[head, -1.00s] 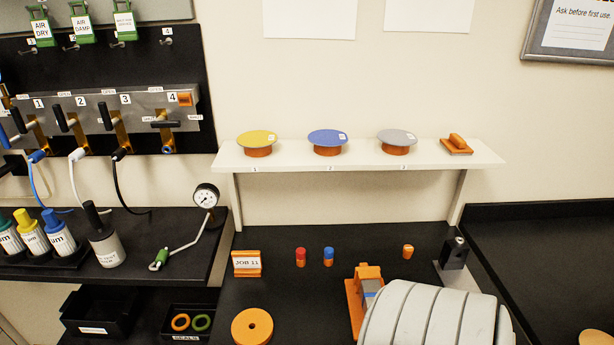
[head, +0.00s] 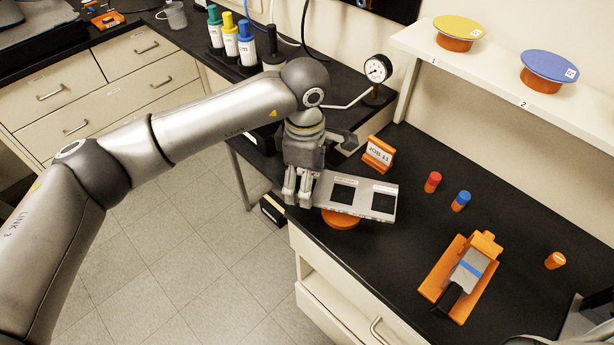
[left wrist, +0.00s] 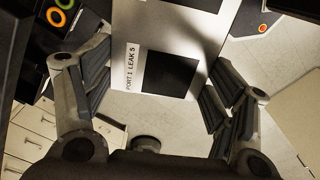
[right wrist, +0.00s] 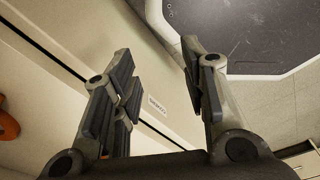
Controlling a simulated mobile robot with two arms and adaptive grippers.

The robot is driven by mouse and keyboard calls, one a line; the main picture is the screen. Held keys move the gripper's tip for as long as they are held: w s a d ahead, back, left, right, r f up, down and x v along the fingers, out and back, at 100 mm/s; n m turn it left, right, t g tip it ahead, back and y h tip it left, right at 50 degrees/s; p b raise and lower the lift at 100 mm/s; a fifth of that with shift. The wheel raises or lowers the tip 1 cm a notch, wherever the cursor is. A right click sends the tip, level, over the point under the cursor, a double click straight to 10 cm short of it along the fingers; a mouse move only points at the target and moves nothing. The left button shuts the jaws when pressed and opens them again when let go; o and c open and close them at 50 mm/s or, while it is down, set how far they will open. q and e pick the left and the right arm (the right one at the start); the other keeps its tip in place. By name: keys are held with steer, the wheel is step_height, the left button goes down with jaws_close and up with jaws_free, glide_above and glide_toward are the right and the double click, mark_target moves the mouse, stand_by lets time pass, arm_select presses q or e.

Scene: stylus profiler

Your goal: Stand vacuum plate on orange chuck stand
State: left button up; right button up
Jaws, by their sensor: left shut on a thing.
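The vacuum plate (head: 363,198) is a flat silver plate with two black squares and small labels. In the left wrist view the plate (left wrist: 155,22) shows a label with "PORT 1 LEAK 5". My left gripper (head: 304,196) is shut on its left end and holds it roughly flat. The orange chuck stand (head: 341,221) is a round disc on the black bench near its front edge. The plate lies over it in the head view and hides most of it; I cannot tell whether they touch. My right gripper (right wrist: 160,100) is open and empty, away from the plate.
The JOB 11 sign (head: 379,153) stands just behind the plate. A red peg (head: 433,182), a blue peg (head: 460,201) and an orange holder (head: 460,275) are to the right. A gauge (head: 377,70) stands behind. The shelf (head: 440,70) carries yellow and blue discs.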

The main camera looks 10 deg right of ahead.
arm_select(q)
steer(key=shift+d+r, duration=0.15)
steer(key=shift+d, duration=0.1)
steer(key=shift+a, duration=0.1)
steer(key=shift+b, duration=0.45)
step_height(320, 180, down, 4)
steer(key=b, duration=0.4)
steer(key=shift+f+b, duration=0.45)
steer(key=shift+f, duration=0.05)
arm_select(e)
steer(key=f, duration=0.4)
steer(key=d+f, duration=0.1)
steer(key=shift+s+f, duration=0.25)
steer(key=shift+f, duration=0.15)
steer(key=shift+d, duration=0.3)
arm_select(q)
steer(key=shift+f, duration=0.3)
arm_select(e)
steer(key=shift+f, duration=0.25)
arm_select(q)
steer(key=shift+f+b, duration=0.75)
steer(key=shift+b, duration=0.3)
arm_select(e)
steer(key=shift+a+f, duration=0.25)
steer(key=shift+f, duration=0.55)
